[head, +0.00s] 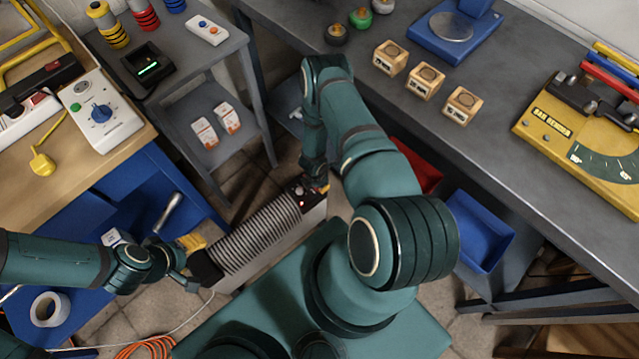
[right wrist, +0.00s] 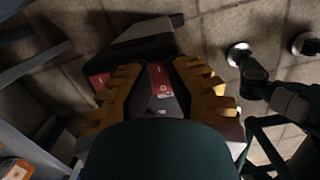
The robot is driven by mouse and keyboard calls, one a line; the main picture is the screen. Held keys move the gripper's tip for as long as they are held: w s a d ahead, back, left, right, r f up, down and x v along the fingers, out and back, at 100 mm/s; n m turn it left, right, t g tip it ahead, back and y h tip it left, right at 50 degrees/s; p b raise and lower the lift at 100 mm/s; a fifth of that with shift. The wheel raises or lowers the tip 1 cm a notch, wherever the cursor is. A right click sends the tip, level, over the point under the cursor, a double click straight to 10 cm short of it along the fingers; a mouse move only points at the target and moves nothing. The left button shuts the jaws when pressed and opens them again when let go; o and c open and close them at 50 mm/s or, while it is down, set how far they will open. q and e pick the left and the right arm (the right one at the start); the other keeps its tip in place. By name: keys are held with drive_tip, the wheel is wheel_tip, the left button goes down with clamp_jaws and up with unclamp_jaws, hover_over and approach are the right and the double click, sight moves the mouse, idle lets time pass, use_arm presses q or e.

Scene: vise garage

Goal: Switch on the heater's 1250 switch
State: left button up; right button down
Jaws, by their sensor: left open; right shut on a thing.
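The heater (head: 255,235), a pale body with grey ribs, stands on the floor between the benches. Its dark control end (head: 302,198) shows small red spots. My right gripper (head: 320,186) reaches down at that end, partly hidden by its arm. In the right wrist view its yellow fingers lie on either side of the dark control end, shut on the heater (right wrist: 150,30). A red switch (right wrist: 160,76) with a white mark shows between the fingers; another red patch is at the left finger. No 1250 label is readable. My left gripper (head: 188,262) is open by the heater's other end.
A grey shelf (head: 205,75) stands behind. An orange cable (head: 148,347) lies on the floor.

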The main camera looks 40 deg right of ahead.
drive_tip(key=shift+a+f, duration=0.1)
drive_tip(key=c, duration=1)
unclamp_jaws()
drive_tip(key=shift+c, duration=0.2)
wheel_tip(320, 180, up, 12)
drive_tip(key=a, duration=0.1)
drive_tip(key=shift+a, duration=0.25)
